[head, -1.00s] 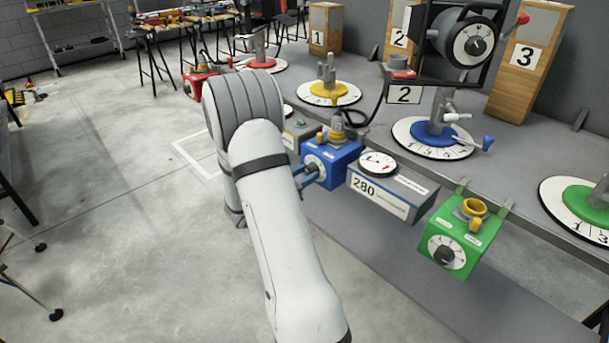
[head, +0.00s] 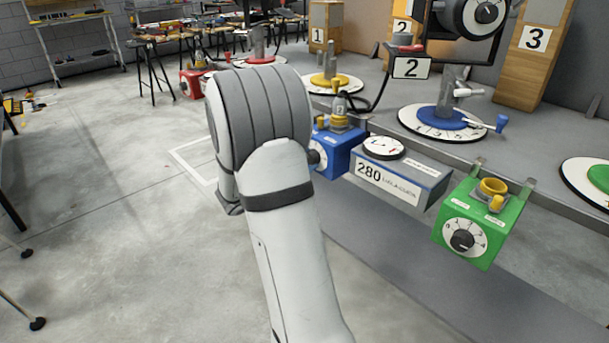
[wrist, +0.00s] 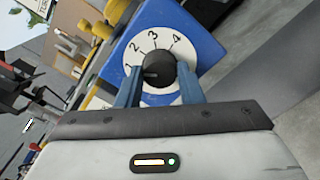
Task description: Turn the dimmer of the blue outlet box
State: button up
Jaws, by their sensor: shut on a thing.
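The blue outlet box (head: 345,160) hangs on the bench's front edge, left of the 280 meter. Its white dial (wrist: 152,45) faces the wrist camera, with the numbers 1 to 4 readable. The black dimmer knob (wrist: 158,69) is at the dial's middle, its light mark pointing left, near the 1. My gripper (wrist: 162,82) is shut on the knob, one blue finger on each side. In the head view my arm hides the gripper and most of the dial.
The 280 meter box (head: 395,180) stands right of the blue box, and a green outlet box (head: 480,222) hangs further right. A red box (head: 194,83) is further back. The floor (head: 110,220) left of my arm is clear.

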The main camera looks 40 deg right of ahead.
jog(key=m+b, duration=0.6)
jog(key=b, duration=0.3)
jog(key=shift+f+m, duration=0.1)
jog(key=shift+m, duration=0.2)
jog(key=o, duration=1)
jog(key=shift+c, duration=0.2)
jog(key=a+p, duration=0.2)
jog(key=a, duration=0.5)
jog(key=shift+s+a, duration=0.3)
jog(key=shift+a, duration=0.1)
